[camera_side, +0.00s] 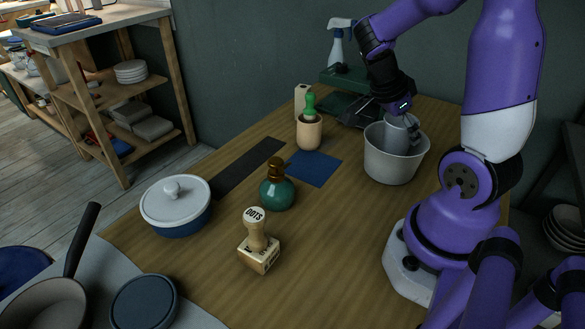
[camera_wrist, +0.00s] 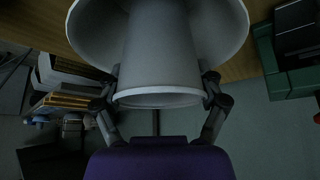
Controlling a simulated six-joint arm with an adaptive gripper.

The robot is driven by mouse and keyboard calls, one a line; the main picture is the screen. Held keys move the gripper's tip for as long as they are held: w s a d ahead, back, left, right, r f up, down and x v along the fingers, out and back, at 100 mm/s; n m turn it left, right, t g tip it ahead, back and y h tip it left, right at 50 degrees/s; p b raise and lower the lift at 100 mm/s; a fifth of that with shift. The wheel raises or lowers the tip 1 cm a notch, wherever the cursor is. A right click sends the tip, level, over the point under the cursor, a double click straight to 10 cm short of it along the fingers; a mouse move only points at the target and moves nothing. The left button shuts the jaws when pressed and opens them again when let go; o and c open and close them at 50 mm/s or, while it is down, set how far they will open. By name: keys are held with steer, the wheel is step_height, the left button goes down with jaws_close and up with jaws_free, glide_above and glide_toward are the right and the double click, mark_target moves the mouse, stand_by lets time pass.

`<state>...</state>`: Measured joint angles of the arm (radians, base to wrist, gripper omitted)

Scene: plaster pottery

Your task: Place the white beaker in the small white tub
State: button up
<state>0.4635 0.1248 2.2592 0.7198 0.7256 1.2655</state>
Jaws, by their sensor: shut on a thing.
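The white beaker (camera_side: 396,131) is held in my gripper (camera_side: 401,125), partly inside the small white tub (camera_side: 391,168). The tub stands on the right part of the wooden table, near my base. In the wrist view the beaker (camera_wrist: 158,55) fills the middle, with the fingers of my gripper (camera_wrist: 160,98) on both sides of its rim. The tub's wall (camera_wrist: 225,25) shows behind and around the beaker. The beaker's lower end is hidden inside the tub, so I cannot tell whether it touches the bottom.
Left of the tub stand a pot with a green-handled tool (camera_side: 309,132), a green bottle (camera_side: 277,190), a wooden stamp (camera_side: 258,250) and a lidded blue pot (camera_side: 176,208). A green scale (camera_side: 345,78) and a spray bottle (camera_side: 338,45) stand behind. The table before the tub is clear.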

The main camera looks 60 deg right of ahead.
mark_target(399, 140)
steer(key=shift+f, duration=1.5)
steer(key=shift+f, duration=0.15)
steer(key=o, duration=0.9)
steer(key=v, duration=1.2)
steer(key=w+a+r+n+t+y, duration=0.1)
steer(key=a+n+t, duration=0.3)
steer(key=a+n, duration=0.4)
steer(key=w+a+r+n+t+y, duration=0.1)
steer(key=a+n+t, duration=0.4)
steer(key=n, duration=1.2)
steer(key=w+a+y, duration=0.1)
steer(key=a+y, duration=0.1)
steer(key=a, duration=0.1)
steer(key=shift+a+n+y, duration=0.25)
steer(key=shift+n+y, duration=0.05)
steer(key=shift+y, duration=0.1)
